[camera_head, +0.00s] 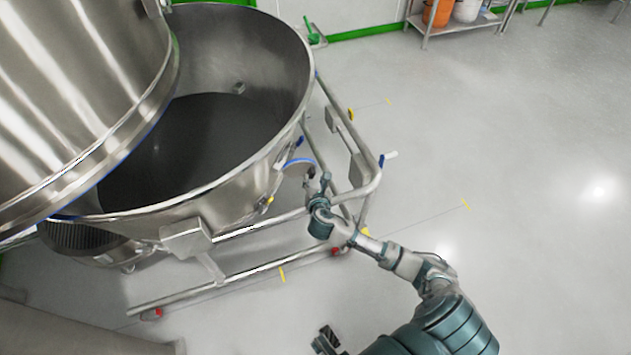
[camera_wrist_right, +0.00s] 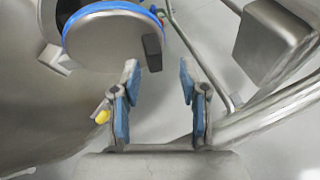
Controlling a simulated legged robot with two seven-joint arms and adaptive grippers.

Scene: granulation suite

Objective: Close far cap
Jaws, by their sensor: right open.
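The far cap is a round metal disc with a blue rim, standing open on the side of the big steel bowl (camera_head: 225,205). In the right wrist view the cap (camera_wrist_right: 105,42) is at upper left, with a dark block at its edge. In the head view its blue edge (camera_head: 298,161) shows beside my right gripper (camera_head: 318,182). The right gripper is open, and its blue-padded fingers (camera_wrist_right: 158,85) have nothing between them. The cap lies just beyond the left finger; I cannot tell whether they touch. A dark piece at the bottom edge may be my left gripper (camera_head: 327,340); its jaws are unclear.
A tubular steel frame (camera_head: 245,288) with wheels surrounds the bowl, close to my right gripper. A metal box (camera_wrist_right: 272,40) is at upper right in the wrist view. A large lid (camera_head: 75,90) hangs over the bowl. Open floor (camera_head: 520,150) lies to the right.

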